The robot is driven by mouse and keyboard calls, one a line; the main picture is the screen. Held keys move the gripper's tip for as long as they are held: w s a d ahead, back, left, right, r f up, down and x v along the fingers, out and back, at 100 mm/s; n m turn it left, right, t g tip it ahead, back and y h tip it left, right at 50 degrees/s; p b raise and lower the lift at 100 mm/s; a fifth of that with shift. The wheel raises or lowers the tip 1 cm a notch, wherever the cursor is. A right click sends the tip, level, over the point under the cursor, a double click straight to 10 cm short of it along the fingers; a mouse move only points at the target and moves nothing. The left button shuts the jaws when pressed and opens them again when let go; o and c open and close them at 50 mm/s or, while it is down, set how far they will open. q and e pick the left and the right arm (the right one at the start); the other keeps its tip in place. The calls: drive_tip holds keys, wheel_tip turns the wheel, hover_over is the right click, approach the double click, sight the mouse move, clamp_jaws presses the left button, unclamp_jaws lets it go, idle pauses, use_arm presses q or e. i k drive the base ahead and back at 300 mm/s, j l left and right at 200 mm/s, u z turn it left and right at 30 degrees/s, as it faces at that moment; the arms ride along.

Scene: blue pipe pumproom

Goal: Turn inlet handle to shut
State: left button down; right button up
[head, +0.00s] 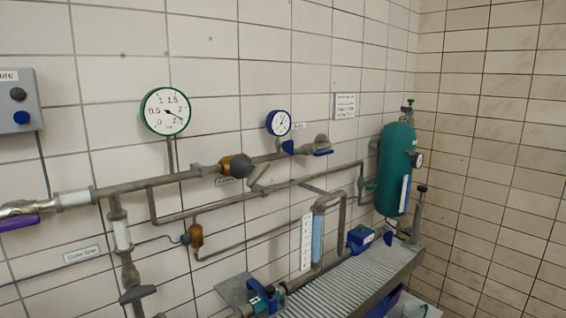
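A grey pipe runs along the tiled wall. A purple lever handle (18,222) lies along the pipe at the far left edge, partly cut off by the frame. A blue lever handle (323,152) sits at the pipe's right end, roughly in line with it. A grey lever (260,180) angles down from the brass and grey fitting in the middle. A grey handle (137,294) sits on the vertical pipe at lower left. I cannot read a label naming any of these as the inlet. Neither of my grippers shows.
A large green-rimmed gauge (165,111) and a small blue gauge (278,122) are above the pipe. A green tank (396,168) stands right, behind a ribbed grey bench (345,285). A grey box with buttons (20,102) is at upper left. The right wall is bare.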

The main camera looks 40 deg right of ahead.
sight(322, 152)
drive_tip(key=l+z, duration=0.2)
drive_tip(key=z, duration=1.15)
drive_tip(key=i+l, duration=0.1)
drive_tip(key=l, duration=0.25)
drive_tip(key=i+l+z, duration=0.1)
drive_tip(key=l, duration=0.25)
